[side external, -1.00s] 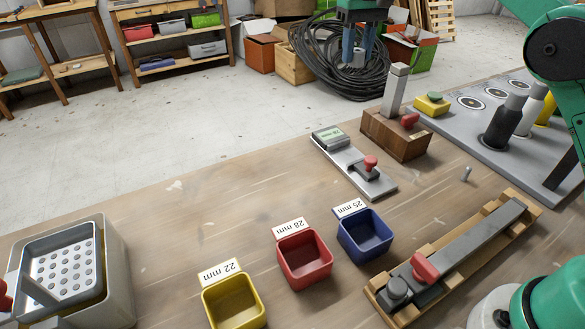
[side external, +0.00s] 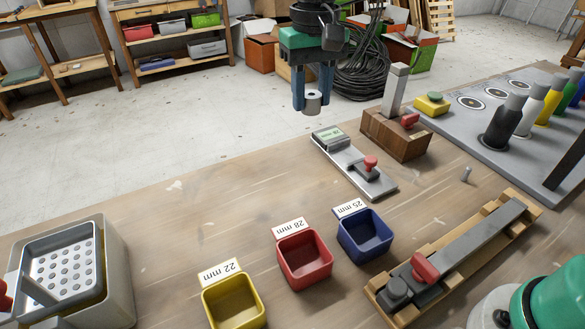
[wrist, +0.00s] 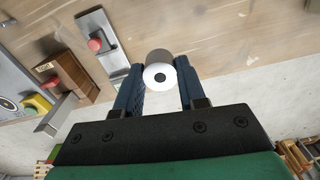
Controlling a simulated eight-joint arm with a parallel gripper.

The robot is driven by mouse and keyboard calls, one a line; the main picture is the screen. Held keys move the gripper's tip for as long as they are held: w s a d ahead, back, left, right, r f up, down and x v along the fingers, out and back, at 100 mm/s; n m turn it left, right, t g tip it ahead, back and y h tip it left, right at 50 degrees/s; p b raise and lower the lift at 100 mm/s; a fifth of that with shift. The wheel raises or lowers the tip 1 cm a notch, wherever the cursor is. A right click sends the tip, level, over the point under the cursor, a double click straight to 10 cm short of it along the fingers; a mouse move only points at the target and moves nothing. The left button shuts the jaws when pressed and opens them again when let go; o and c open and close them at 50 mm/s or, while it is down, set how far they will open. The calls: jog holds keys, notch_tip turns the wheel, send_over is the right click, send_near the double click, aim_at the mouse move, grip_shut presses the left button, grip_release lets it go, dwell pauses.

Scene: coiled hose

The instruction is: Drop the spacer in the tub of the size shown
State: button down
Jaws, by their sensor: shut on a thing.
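My gripper (side external: 312,94) is shut on the spacer (side external: 313,104), a short pale cylinder with a dark centre hole. It holds it in the air, behind the gauge in the side view. In the wrist view the spacer (wrist: 158,75) sits between the blue fingers. The gauge (side external: 352,161) has a red knob and a small green display (side external: 331,135); its reading is too small to tell. The yellow tub (side external: 233,302) is marked 22 mm, the red tub (side external: 304,258) 28 mm, and the blue tub (side external: 365,237) 25 mm. All three look empty.
A wooden block with a metal post (side external: 395,132) stands right of the gauge. A long metal bar in a wooden cradle (side external: 455,260) lies right of the tubs. A grey bin with a perforated tray (side external: 115,285) stands at left. The table's middle is clear.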

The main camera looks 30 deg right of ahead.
jog(key=s+a+f, duration=0.4)
jog(key=s+a, duration=0.1)
jog(key=s, duration=0.6)
notch_tip(320, 180, down, 6)
jog(key=shift+a, duration=0.1)
jog(key=shift+c, duration=2.1)
grip_release()
jog(key=shift+r, duration=2.75)
